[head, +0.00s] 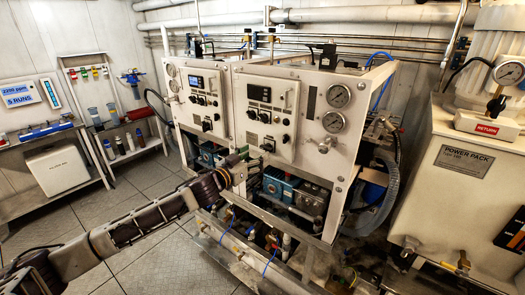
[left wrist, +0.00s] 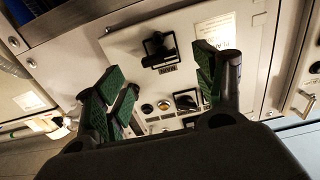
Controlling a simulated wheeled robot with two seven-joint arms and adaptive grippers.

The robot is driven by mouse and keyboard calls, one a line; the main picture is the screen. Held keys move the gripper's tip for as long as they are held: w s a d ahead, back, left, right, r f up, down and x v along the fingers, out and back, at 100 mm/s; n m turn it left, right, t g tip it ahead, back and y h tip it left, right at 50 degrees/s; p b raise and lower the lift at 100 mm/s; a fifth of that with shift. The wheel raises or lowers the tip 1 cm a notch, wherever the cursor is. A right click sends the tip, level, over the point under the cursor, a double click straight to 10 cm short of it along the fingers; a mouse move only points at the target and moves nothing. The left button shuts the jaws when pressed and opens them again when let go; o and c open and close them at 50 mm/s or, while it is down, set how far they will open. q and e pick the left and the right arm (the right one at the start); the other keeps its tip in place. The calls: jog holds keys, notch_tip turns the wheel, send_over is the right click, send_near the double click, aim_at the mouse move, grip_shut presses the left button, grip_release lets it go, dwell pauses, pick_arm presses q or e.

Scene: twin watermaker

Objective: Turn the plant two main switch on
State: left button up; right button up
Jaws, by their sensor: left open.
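The right-hand watermaker panel (head: 270,112) has a dark display, while the left-hand panel (head: 205,98) has a lit blue one. A black main switch (left wrist: 160,48) sits on a pale plate in the left wrist view, with a small label beside it that seems to read MAIN upside down. My left gripper (head: 242,156) is at the lower left of the right-hand panel. In the left wrist view my left gripper (left wrist: 158,82) is open, its green pads on either side of the switch's line, apart from it. Which way the switch points is unclear. My right gripper is out of view.
A second black knob (left wrist: 187,100) and small round lamps (left wrist: 147,109) sit near the main switch. Two gauges (head: 338,95) are right of the panel. Pumps and pipes (head: 280,187) lie below. A power pack (head: 465,175) stands right; tiled floor is open left.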

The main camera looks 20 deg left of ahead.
aim_at(265, 149)
pick_arm(q)
jog(key=shift+p+x, duration=0.3)
jog(key=shift+x, duration=2.15)
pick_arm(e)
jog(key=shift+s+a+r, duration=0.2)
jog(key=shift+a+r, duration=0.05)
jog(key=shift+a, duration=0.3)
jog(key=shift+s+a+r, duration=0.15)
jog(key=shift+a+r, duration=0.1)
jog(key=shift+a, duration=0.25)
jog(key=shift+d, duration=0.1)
